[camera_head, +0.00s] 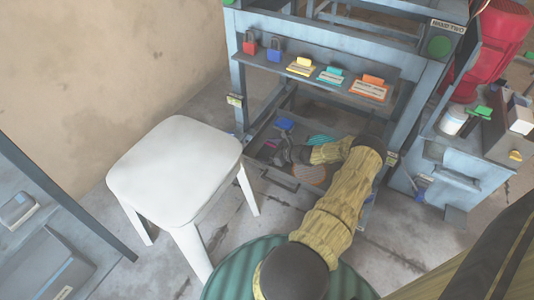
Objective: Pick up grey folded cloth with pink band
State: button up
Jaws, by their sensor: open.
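My gripper (283,154) is dark and small in the picture, low inside the blue-grey frame, over the pulled-out lower tray (290,184). It is open, and I see nothing clearly held in it. The gripper and my forearm cover part of the tray, so the cloth may be hidden there. A brownish striped item (309,174) lies in the tray just right of and below the gripper. A teal striped item (321,140) lies behind my forearm.
A blue item (285,124) sits at the tray's back. The shelf above (330,84) holds padlocks and coloured tags. A white stool (175,165) stands close left of the tray. A blue-grey cabinet (455,180) stands at right. Some floor between stool and frame is free.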

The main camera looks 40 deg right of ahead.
aim_at(266, 150)
jog(key=shift+c, duration=0.4)
jog(key=c, duration=0.5)
jog(key=shift+r, duration=0.1)
notch_tip(266, 150, up, 10)
jog(key=p, duration=0.6)
